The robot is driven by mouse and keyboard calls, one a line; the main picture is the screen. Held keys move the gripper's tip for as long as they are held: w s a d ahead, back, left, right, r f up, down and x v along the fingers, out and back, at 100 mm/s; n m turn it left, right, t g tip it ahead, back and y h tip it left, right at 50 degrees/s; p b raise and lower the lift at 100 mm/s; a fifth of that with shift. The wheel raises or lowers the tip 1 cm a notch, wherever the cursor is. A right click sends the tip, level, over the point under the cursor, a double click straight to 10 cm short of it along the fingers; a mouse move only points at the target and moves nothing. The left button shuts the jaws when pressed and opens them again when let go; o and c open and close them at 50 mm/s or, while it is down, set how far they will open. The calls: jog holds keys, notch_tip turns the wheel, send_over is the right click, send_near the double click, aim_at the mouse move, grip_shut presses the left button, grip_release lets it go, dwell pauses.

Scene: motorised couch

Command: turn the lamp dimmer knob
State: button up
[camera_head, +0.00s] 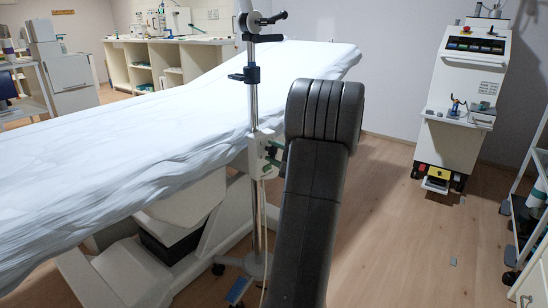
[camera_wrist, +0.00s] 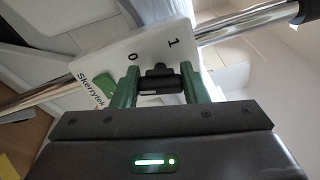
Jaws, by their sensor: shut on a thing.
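The dimmer is a white box (camera_wrist: 165,42) on a metal pole, marked 0 and 1, with a green patch and the lettering "Skerrytek". Its dark knob (camera_wrist: 159,80) shows in the wrist view between the green fingers of my gripper (camera_wrist: 159,74). The fingers are shut on the knob, one on each side. In the camera_head view the white box (camera_head: 257,153) is on the pole beside the couch, and my gripper (camera_head: 272,154) reaches it from the right. My dark arm stands in front and hides part of the area. The knob is too small to make out there.
The couch (camera_head: 150,100) with a white sheet lies left of the pole (camera_head: 253,100). A white machine (camera_head: 462,90) stands against the wall at the right, and a shelf trolley (camera_head: 535,200) is at the right edge. The wooden floor (camera_head: 400,245) between is mostly clear.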

dwell(0.3)
jog(key=o, duration=1)
jog(key=shift+s+d, duration=0.1)
jog(key=p+v, duration=0.3)
jog(key=v, duration=1)
jog(key=shift+s+d, duration=0.25)
jog(key=shift+s, duration=0.05)
jog(key=b+x, duration=0.3)
jog(key=x, duration=1)
jog(key=shift+w+a+f, duration=0.1)
jog(key=shift+w+a, duration=0.25)
jog(key=shift+w, duration=0.05)
